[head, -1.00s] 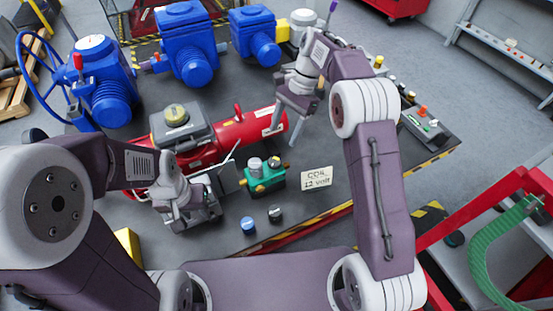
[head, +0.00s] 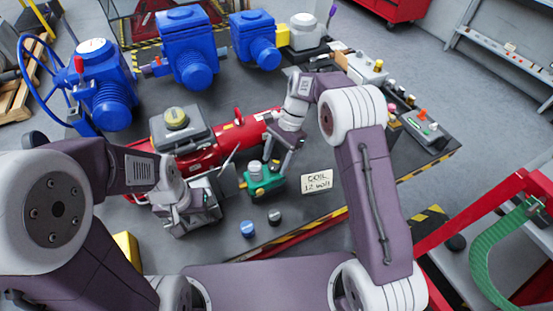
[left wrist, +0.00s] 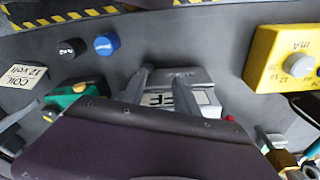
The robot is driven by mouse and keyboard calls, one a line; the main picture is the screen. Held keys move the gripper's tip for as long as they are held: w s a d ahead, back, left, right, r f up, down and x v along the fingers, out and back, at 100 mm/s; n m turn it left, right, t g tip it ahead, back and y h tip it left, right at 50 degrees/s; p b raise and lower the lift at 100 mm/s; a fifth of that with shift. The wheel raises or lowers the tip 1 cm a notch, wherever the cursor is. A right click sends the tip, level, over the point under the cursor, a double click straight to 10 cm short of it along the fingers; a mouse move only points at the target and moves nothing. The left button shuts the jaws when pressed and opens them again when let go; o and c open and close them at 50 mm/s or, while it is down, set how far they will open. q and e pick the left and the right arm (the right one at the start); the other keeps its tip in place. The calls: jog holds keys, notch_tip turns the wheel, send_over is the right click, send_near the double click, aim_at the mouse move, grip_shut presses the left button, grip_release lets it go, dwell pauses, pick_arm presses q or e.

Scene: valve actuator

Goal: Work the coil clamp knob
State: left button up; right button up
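A green valve block (head: 263,182) with grey round tops and yellow fittings stands on the bench, left of a "COIL 12 volt" card (head: 317,181). A small dark knob (head: 275,164) shows at its top right. My right gripper (head: 279,155) is just above that knob, fingers apart and pointing down; contact cannot be told. My left gripper (head: 185,212) is low at a grey device (head: 203,221) left of the block. In the left wrist view a labelled grey part (left wrist: 180,99) shows between its fingers; whether it grips is unclear. The block is partly hidden there (left wrist: 64,97).
A blue knob (head: 247,227) and a black knob (head: 275,216) stand in front of the block. A red cylinder (head: 228,140) lies behind it. A yellow meter box (left wrist: 285,60) shows in the left wrist view. Bench right of the card is clear.

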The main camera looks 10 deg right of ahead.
grip_shut()
jog(key=shift+s+r+m+t+p, duration=0.15)
jog(key=shift+m+t+p, duration=0.25)
jog(key=shift+m+p, duration=0.5)
jog(key=shift+d+m+t+y+p, duration=0.1)
jog(key=shift+m+t+y+p, duration=0.45)
jog(key=shift+m, duration=1.55)
jog(key=shift+o, duration=0.3)
grip_release()
